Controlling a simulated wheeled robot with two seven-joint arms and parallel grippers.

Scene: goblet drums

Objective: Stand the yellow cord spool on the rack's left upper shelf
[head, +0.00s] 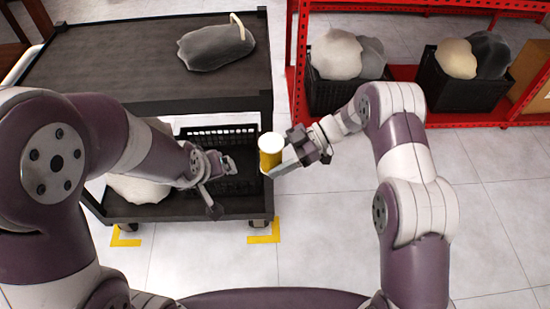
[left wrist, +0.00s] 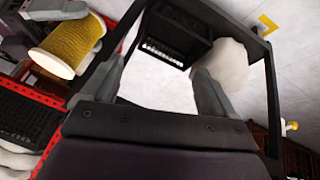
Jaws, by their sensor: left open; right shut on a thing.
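The yellow cord spool (head: 270,160) has a white end facing up and stands nearly upright in the air, just right of the black cart's edge in the head view. My right gripper (head: 284,158) is shut on it from the right. The spool's yellow winding (left wrist: 66,47) shows large at the upper left of the left wrist view, with part of a gripper against it. My left gripper (head: 217,187) is open and empty, in front of the cart's lower shelf; its two spread fingers (left wrist: 160,85) show in the left wrist view. The red rack (head: 436,121) stands at the back right.
The black cart (head: 150,92) carries a dark grey sack (head: 216,47) on top. Its lower shelf holds a black crate (head: 243,183) and a pale sack (head: 139,190). Black crates (head: 455,95) with sacks stand on the red rack's low shelf. Floor at right is clear.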

